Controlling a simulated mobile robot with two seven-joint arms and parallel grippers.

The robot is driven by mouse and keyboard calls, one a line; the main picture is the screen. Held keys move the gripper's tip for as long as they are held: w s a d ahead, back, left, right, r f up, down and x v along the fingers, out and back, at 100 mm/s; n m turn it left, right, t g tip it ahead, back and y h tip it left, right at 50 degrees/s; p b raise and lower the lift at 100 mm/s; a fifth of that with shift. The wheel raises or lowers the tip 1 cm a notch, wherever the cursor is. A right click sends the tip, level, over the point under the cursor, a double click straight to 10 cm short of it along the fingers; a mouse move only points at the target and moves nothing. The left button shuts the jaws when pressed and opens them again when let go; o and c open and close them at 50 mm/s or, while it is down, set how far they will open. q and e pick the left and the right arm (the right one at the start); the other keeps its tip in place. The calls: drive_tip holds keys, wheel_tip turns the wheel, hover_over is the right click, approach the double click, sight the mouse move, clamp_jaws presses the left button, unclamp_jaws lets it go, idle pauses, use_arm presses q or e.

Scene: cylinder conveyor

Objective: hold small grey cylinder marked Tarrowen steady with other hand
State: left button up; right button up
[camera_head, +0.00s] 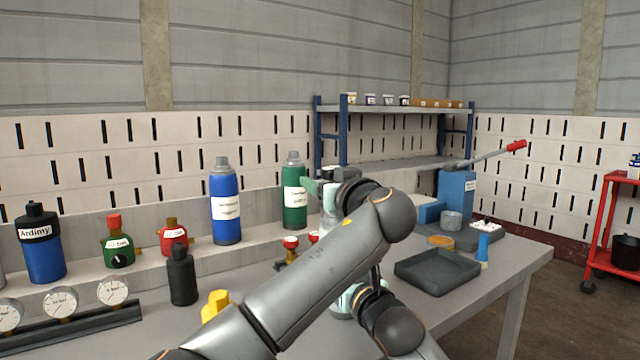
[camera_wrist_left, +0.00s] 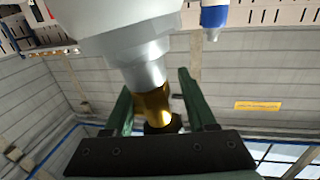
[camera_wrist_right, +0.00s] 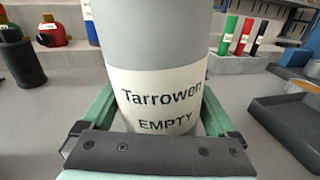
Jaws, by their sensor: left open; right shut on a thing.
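The small grey cylinder marked Tarrowen (camera_wrist_right: 155,40) fills the middle of the right wrist view, its white label reading "Tarrowen EMPTY". My right gripper (camera_wrist_right: 160,125) is shut on its body, one green finger on each side. In the left wrist view the cylinder's pale shoulder and metal neck (camera_wrist_left: 150,70) lead to a brass valve (camera_wrist_left: 152,103) with a dark end. My left gripper (camera_wrist_left: 157,85) is open, its fingers on either side of the valve with a visible gap. In the head view my left gripper (camera_head: 318,188) is at the cylinder's top; my arm hides most of the cylinder.
A blue cylinder (camera_head: 225,205) and a green one (camera_head: 294,195) stand behind on the ledge. A dark tray (camera_head: 437,270) lies to the right on the bench. Regulators, a black bottle (camera_head: 182,277) and gauges (camera_head: 62,302) stand at the left.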

use_arm(q)
drive_tip(key=m+h, duration=0.1)
drive_tip(key=d+m+t+h, duration=0.1)
drive_tip(key=h, duration=0.1)
drive_tip(key=d+m+h, duration=0.1)
drive_tip(key=h, duration=0.1)
drive_tip(key=shift+w+t, duration=0.15)
drive_tip(key=shift+t, duration=0.25)
drive_tip(key=shift+w+d+r+m+h, duration=0.15)
drive_tip(key=shift+m+h, duration=0.55)
drive_tip(key=shift+h, duration=0.2)
drive_tip(key=m+h, duration=0.2)
drive_tip(key=h, duration=0.1)
drive_tip(key=m+h, duration=0.1)
drive_tip(key=h, duration=0.1)
drive_tip(key=shift+d+g, duration=0.3)
drive_tip(key=shift+d, duration=0.05)
drive_tip(key=shift+s+d+m+g+h, duration=0.1)
drive_tip(key=shift+d+m+g+h, duration=0.15)
drive_tip(key=shift+m+h, duration=0.35)
drive_tip(key=shift+s+d+m+g+h, duration=0.2)
drive_tip(key=shift+m+g+h, duration=0.15)
drive_tip(key=shift+h, duration=0.45)
drive_tip(key=shift+s+d+m+g+h, duration=0.1)
drive_tip(key=shift+d+m+g+h, duration=0.1)
drive_tip(key=shift+m+h, duration=0.45)
drive_tip(key=shift+h, duration=0.25)
